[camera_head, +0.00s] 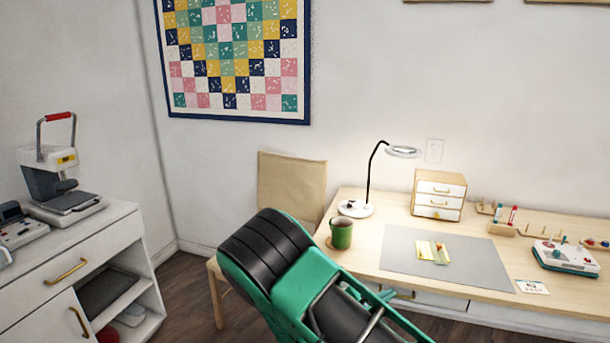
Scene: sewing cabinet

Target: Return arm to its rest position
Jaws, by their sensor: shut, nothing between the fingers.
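My green and black arm rises from the bottom edge in the head view, in front of the table's left part. Its thick black rounded part is at the upper left, and green links run down to the lower right. My gripper and its fingers are not in view. The arm hides part of the table's front left and the floor below it.
The wooden table (367,279) bears a lamp (356,209), a green mug (341,236), a grey mat (470,258) with yellow packets, a small drawer unit (439,194) and a white-green device (566,258). A white cabinet (45,281) with a press (62,185) stands left.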

